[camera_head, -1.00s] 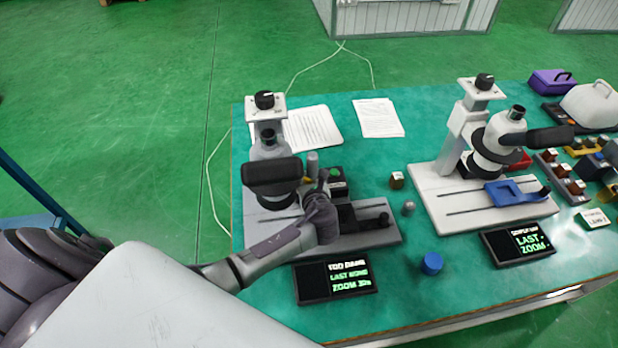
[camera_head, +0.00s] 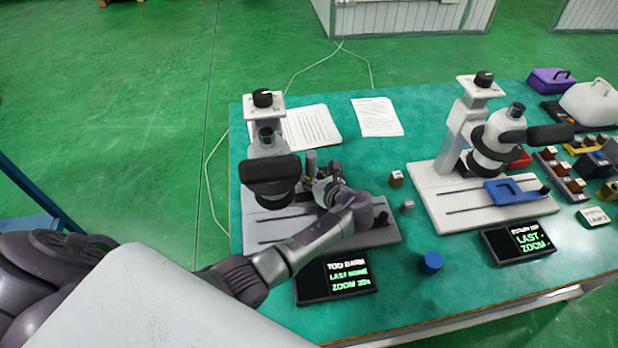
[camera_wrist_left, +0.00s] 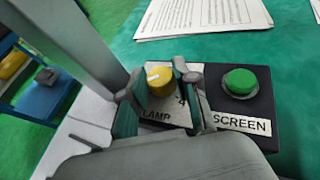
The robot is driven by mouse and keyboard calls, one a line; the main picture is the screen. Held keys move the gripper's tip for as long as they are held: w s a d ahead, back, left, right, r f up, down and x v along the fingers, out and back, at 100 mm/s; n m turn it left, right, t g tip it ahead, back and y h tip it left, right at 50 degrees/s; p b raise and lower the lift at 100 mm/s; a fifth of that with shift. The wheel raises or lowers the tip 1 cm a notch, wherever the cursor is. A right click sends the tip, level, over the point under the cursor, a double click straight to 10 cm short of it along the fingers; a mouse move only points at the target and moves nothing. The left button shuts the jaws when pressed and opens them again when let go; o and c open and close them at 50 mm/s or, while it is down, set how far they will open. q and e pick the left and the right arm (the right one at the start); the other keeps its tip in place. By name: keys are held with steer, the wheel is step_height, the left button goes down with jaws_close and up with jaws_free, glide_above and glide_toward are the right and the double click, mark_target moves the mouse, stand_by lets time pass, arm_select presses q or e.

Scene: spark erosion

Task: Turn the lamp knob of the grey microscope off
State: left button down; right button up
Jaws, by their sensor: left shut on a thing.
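The grey microscope (camera_head: 268,150) stands at the left of the bench, with a black eyepiece and a black top knob. Its yellow lamp knob (camera_wrist_left: 160,80) shows in the left wrist view above a label reading LAMP, with a white mark on it. My left gripper (camera_wrist_left: 163,92) is shut on the knob, one finger on each side. In the head view my left gripper (camera_head: 324,185) is at the right of the microscope's column and mostly hides the knob. My right gripper is not in view.
A green button (camera_wrist_left: 240,82) labelled SCREEN sits just right of the knob. A dark display (camera_head: 335,278) stands in front of the microscope. A white microscope (camera_head: 465,140) stands to the right. A blue cylinder (camera_head: 431,262) and a small grey one (camera_head: 407,207) stand between.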

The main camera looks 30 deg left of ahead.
arm_select(q)
steer(key=c, duration=0.8)
jaws_free()
steer(key=shift+c, duration=0.2)
steer(key=v, duration=1.2)
